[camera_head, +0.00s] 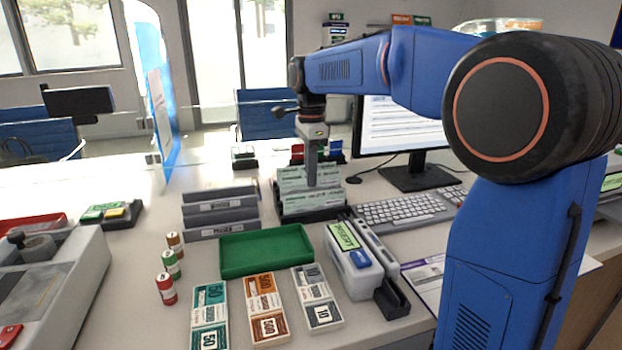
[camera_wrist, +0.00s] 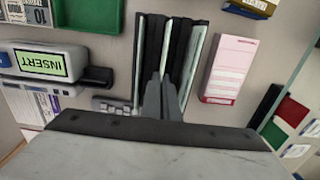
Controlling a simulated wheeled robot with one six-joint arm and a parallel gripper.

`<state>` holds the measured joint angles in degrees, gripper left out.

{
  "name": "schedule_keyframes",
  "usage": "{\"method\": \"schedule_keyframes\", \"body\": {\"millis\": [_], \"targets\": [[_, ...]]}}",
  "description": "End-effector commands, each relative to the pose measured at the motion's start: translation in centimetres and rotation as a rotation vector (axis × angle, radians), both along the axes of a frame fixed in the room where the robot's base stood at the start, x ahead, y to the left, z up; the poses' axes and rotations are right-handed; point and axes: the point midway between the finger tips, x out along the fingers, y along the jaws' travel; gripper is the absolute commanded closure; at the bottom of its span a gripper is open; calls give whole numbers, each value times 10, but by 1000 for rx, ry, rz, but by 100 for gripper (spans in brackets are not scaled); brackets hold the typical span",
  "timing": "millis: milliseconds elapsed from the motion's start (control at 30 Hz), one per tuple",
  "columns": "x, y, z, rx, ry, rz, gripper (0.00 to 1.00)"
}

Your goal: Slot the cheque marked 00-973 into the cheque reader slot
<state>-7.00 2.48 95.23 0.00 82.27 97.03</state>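Several pale green cheques (camera_head: 296,186) stand on edge in a dark rack (camera_head: 345,212) behind the green tray; their markings are too small to read. My gripper (camera_head: 312,184) points down among these cheques. In the wrist view its fingers (camera_wrist: 161,82) are close together over the rack (camera_wrist: 152,40), where the cheques show as thin pale strips (camera_wrist: 195,58).
A green tray (camera_head: 266,268) stands left of the reader, with banknote stacks (camera_head: 266,308) in front. Grey labelled holders (camera_head: 221,218) stand left of the rack. A keyboard (camera_head: 405,210) and monitor (camera_head: 408,178) are to the right.

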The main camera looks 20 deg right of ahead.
Motion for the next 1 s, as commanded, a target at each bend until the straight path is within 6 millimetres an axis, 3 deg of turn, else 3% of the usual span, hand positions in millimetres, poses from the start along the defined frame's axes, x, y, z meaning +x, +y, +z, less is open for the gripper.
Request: {"method": "schedule_keyframes", "body": {"millis": [1000], "targets": [[0, 0, 41, 0, 0, 0, 100]]}}
